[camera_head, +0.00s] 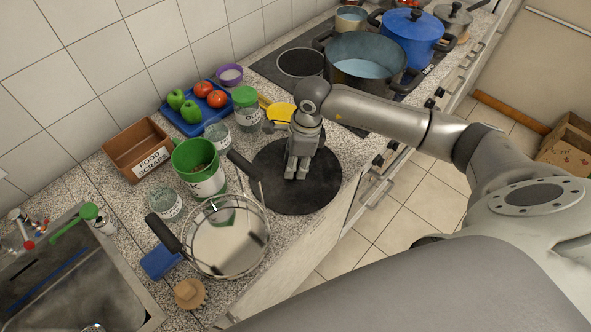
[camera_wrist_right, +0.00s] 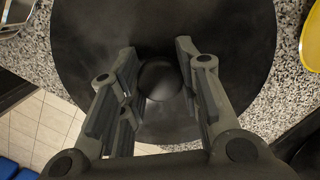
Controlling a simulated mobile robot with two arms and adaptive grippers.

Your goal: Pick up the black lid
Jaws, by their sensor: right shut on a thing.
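The black lid (camera_head: 325,178) is a wide round dark disc over the speckled counter, close to its front edge. It fills much of the right wrist view (camera_wrist_right: 230,35), with its round knob (camera_wrist_right: 160,82) in the middle. My right gripper (camera_head: 297,172) points down at the lid's centre. In the right wrist view its fingers (camera_wrist_right: 158,62) stand on both sides of the knob, shut on it. I cannot tell whether the lid rests on the counter or is slightly raised. My left gripper is not in view.
A glass pot (camera_head: 228,238) with black handles stands left of the lid. A green can (camera_head: 205,185), jars, a food scrap box (camera_head: 138,148) and a blue tray (camera_head: 190,122) of produce crowd behind. Pots (camera_head: 365,65) stand on the stove. Open floor lies right of the counter.

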